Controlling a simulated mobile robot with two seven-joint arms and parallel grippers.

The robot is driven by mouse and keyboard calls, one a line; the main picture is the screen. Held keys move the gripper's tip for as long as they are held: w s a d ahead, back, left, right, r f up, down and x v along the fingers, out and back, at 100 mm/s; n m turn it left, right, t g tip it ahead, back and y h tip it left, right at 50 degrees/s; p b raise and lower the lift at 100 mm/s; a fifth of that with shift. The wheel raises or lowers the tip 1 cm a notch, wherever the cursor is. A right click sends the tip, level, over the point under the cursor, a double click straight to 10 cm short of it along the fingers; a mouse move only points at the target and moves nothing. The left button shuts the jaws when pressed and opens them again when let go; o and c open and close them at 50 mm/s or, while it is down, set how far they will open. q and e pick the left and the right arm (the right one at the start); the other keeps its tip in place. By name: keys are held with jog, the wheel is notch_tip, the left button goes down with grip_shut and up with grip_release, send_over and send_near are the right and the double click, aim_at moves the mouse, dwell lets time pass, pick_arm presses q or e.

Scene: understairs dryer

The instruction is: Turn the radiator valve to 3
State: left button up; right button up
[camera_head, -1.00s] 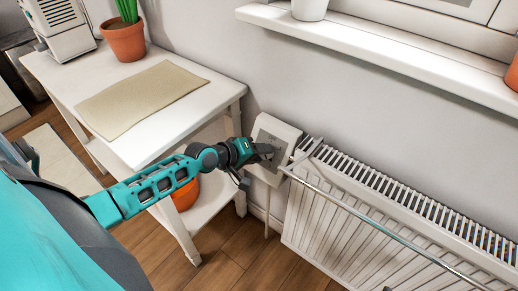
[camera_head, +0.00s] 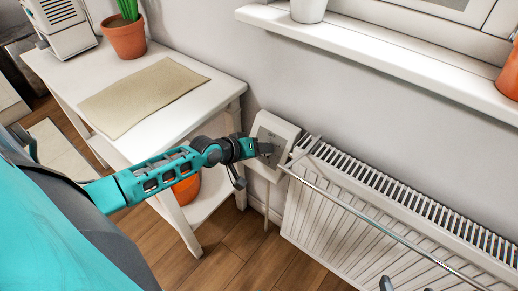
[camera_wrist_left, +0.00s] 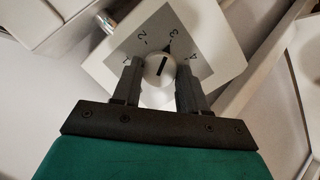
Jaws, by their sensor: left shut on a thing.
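The radiator valve is a round whitish knob (camera_wrist_left: 160,72) with a black line on it, set in a grey dial (camera_wrist_left: 203,70) numbered 1 to 4 on a white housing. In the wrist view the black line points up and slightly right, towards the 3. My left gripper (camera_wrist_left: 158,84) is shut on the knob, one finger on each side. In the head view the left gripper (camera_head: 262,149) reaches the white valve housing (camera_head: 284,130) at the radiator's left end and hides the knob.
The white radiator (camera_head: 345,215) with a rail along its front runs to the right. A white side table (camera_head: 150,135) with a beige mat (camera_head: 145,95) and a potted plant (camera_head: 125,36) stands left. The windowsill (camera_head: 390,55) is above. A small dark piece at the bottom edge is unclear.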

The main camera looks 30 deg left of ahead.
pick_arm(q)
jog(key=o, duration=1.1)
jog(key=shift+c, duration=0.2)
pick_arm(e)
jog(key=shift+d, duration=0.1)
pick_arm(q)
jog(key=shift+s, duration=0.1)
jog(key=p+v, duration=0.4)
jog(key=v, duration=0.8)
jog(key=shift+s+r+p, duration=0.2)
jog(key=shift+r+p, duration=0.1)
pick_arm(e)
jog(key=shift+s+d+r, duration=0.5)
jog(key=shift+d+r, duration=0.2)
jog(key=shift+r, duration=0.2)
pick_arm(q)
jog(key=shift+a, duration=0.1)
pick_arm(e)
jog(key=shift+w, duration=0.1)
